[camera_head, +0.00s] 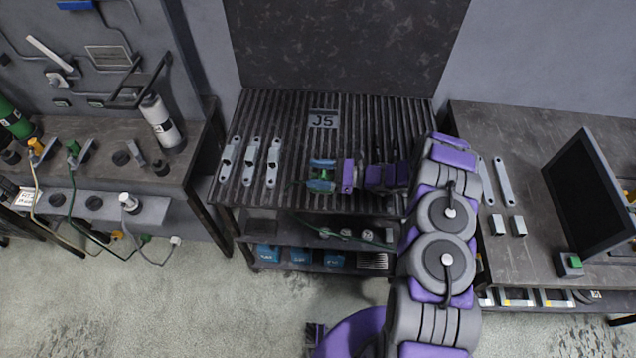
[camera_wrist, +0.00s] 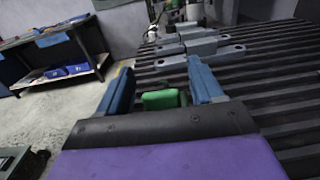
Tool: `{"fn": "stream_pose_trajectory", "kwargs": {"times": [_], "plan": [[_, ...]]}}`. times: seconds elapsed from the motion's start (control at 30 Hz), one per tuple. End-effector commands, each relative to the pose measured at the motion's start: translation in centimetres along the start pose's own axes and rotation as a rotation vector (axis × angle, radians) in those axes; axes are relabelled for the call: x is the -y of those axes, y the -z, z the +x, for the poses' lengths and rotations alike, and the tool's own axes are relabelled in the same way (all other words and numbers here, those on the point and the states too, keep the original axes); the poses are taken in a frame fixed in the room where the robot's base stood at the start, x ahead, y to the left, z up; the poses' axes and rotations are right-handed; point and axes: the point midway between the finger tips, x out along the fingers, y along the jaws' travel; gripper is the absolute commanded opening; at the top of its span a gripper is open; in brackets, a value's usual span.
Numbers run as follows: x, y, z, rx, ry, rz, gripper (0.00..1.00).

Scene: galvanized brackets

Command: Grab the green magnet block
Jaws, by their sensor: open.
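The green magnet block (camera_wrist: 163,99) shows low between the two blue fingers of my gripper (camera_wrist: 160,68) in the wrist view. The dark edge of my gripper's body hides its near part. My gripper is open, one finger on each side of the block; I cannot tell if either touches it. In the head view my gripper (camera_head: 321,174) is low over the ribbed dark table (camera_head: 300,110), near its front edge, with a bit of green showing between the blue fingers.
Several galvanized brackets (camera_head: 251,161) lie at the table's left; they also show ahead in the wrist view (camera_wrist: 192,48). A monitor (camera_head: 588,200) and a small green-topped piece (camera_head: 574,262) stand on the right bench. Another bench (camera_head: 95,150) with cables stands left.

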Motion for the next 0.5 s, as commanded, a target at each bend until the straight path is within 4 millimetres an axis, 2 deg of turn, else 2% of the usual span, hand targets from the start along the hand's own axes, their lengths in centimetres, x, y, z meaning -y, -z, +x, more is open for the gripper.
{"fn": "stream_pose_trajectory", "kwargs": {"times": [0.07, 0.23, 0.5], "plan": [[0.04, -0.03, -0.35, 0.003, 0.001, 0.0, 0.65], [0.06, -0.05, -0.59, 0.004, 0.002, 0.0, 0.49], [0.03, 0.07, 0.22, -0.004, 0.001, 0.0, 0.23]]}}
